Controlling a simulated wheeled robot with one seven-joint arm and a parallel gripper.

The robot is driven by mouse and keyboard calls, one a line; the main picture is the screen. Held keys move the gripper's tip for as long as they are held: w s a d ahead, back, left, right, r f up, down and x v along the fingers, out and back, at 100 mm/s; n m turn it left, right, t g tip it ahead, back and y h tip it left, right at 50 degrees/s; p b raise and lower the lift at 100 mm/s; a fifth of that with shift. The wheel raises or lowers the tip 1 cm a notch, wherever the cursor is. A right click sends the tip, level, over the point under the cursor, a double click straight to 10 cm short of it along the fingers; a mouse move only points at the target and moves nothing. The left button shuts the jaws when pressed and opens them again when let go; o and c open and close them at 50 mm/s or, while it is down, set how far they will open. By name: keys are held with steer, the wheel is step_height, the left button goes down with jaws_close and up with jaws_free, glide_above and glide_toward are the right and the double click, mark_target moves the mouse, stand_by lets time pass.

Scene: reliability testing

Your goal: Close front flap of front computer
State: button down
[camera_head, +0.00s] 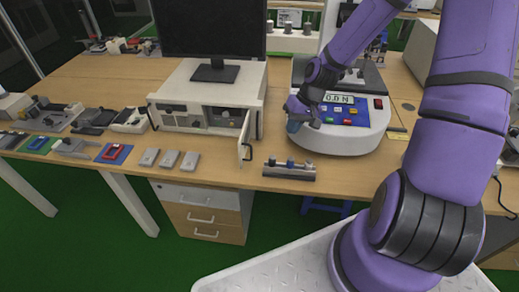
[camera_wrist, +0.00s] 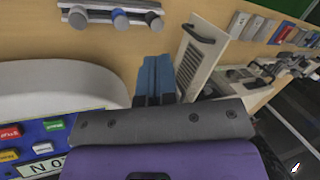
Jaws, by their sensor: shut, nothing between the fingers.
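The front computer (camera_head: 205,95) is a white desktop case lying flat on the table under a black monitor. Its front flap (camera_head: 245,138) stands open at the right end of the case, swung out toward the table's front edge. The flap also shows in the wrist view (camera_wrist: 207,45) as a pale panel with a dark handle and a vent grille. My gripper (camera_head: 294,125) is to the right of the flap, beside the white testing machine, with a gap to the flap. In the wrist view its blue fingers (camera_wrist: 154,77) are together and empty, left of the flap.
The white testing machine (camera_head: 335,137) with a blue button panel stands right of my gripper. A metal bar with knobs (camera_head: 289,172) lies at the table's front edge. Small grey blocks (camera_head: 169,158) lie left of the flap.

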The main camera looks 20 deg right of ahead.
steer(key=w+a+f+m+t+y, duration=0.1)
steer(key=w+a+f+y, duration=0.1)
steer(key=f, duration=0.4)
steer(key=w+a+f+m+t+y, duration=0.1)
steer(key=w+a+f+y, duration=0.1)
steer(key=w+a+f, duration=0.2)
step_height(320, 180, down, 3)
steer(key=shift+w+a+m+t, duration=0.3)
steer(key=shift+a+m+t, duration=0.1)
steer(key=shift+a, duration=0.75)
steer(key=shift+a, duration=0.1)
